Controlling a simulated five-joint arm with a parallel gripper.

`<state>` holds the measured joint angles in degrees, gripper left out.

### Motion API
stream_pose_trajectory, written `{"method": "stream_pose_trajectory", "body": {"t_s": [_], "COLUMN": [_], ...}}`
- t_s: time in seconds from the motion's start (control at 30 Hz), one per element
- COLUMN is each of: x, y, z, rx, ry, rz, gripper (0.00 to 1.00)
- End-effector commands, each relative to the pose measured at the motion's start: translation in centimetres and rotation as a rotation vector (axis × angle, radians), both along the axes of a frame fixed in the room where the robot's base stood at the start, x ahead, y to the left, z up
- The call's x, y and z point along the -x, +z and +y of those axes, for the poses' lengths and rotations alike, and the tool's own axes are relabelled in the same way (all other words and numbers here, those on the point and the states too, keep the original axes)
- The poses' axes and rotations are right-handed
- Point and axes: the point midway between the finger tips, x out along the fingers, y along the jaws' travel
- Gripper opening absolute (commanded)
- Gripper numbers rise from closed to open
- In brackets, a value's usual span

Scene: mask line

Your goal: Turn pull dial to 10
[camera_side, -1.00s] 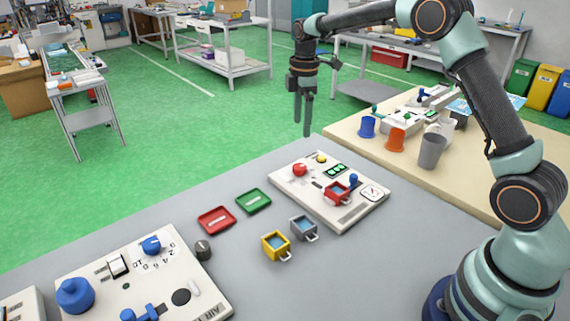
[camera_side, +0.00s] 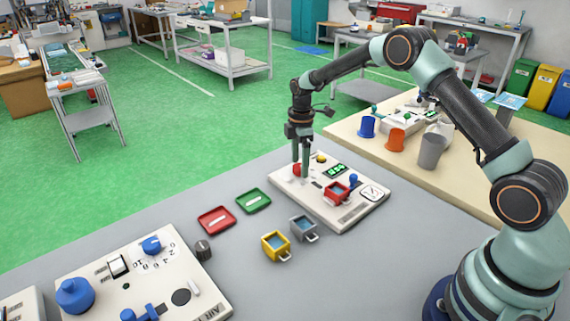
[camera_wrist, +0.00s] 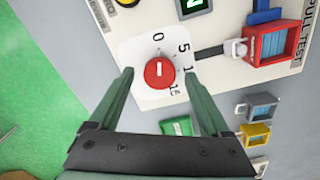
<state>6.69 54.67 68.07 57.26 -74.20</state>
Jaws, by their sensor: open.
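The red pull dial (camera_wrist: 159,73) sits on a white scale plate marked 0, 5, 10 and 15 in the wrist view. Its short white mark stands upright in the picture, in line with the 0. My gripper (camera_wrist: 158,76) is open, with one finger to the left of the dial and one to the right; gaps show on both sides. In the side view my gripper (camera_side: 301,172) hangs over the dial (camera_side: 297,169), and the fingers partly hide it. I cannot tell the exact fingertip height.
The pull test panel (camera_side: 349,215) also carries a yellow button (camera_side: 321,158), a green display (camera_side: 336,169), a red holder (camera_side: 336,192) and a round gauge (camera_side: 372,193). Grey (camera_side: 303,228) and yellow (camera_side: 275,245) cups and red (camera_side: 216,220) and green (camera_side: 254,200) trays lie nearby.

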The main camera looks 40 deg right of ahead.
Motion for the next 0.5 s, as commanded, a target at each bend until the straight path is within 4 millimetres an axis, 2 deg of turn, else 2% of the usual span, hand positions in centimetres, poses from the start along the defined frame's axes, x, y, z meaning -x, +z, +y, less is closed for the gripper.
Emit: {"method": "stream_pose_trajectory", "body": {"t_s": [0.37, 0.5], "x": [0.0, 0.0], "y": [-0.54, -0.53], "z": [0.0, 0.0], "rx": [0.0, 0.0], "ry": [0.0, 0.0], "rz": [0.0, 0.0], "gripper": [0.81, 0.28]}}
